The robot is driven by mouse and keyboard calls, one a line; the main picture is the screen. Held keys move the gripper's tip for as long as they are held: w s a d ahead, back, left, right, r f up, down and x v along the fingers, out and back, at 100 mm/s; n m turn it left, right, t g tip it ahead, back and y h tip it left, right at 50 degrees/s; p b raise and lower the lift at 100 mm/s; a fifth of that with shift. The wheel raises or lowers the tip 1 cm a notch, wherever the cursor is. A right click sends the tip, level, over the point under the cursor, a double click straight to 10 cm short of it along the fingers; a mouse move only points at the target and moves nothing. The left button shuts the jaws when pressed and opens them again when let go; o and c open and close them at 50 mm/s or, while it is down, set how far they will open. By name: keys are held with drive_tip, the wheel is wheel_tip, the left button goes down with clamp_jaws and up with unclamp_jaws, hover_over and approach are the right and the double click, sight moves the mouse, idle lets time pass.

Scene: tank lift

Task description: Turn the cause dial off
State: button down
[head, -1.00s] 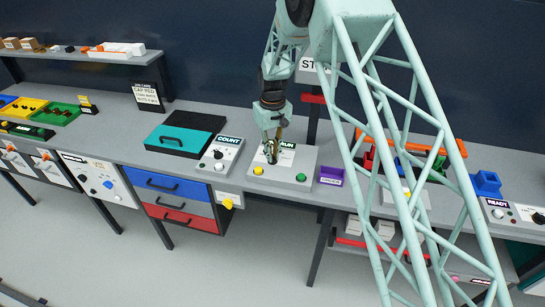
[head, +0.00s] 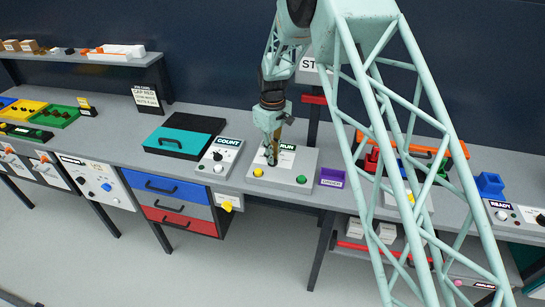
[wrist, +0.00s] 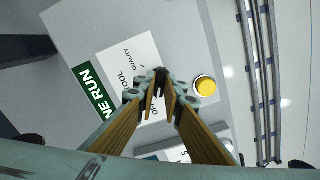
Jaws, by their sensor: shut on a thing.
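The dial panel is a pale plate (head: 257,184) on the bench, with a LINE RUN label. The small dark dial (wrist: 160,74) shows in the wrist view beside the printed words QUALITY, TOOL and OP, mostly hidden by the fingertips. My gripper (head: 271,158) points down at the panel, and its yellow-brown fingers also show in the wrist view (wrist: 158,98). They are shut on the dial. I cannot read the dial's setting.
A yellow button (head: 258,172) and a green button (head: 302,180) sit on the panel's front part. The COUNT box (head: 219,157) stands to the left. A purple bin (head: 332,178) stands to the right. A teal-fronted case (head: 178,141) lies further left.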

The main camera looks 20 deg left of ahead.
drive_tip(key=c, duration=2.7)
unclamp_jaws()
drive_tip(key=shift+r, duration=6.05)
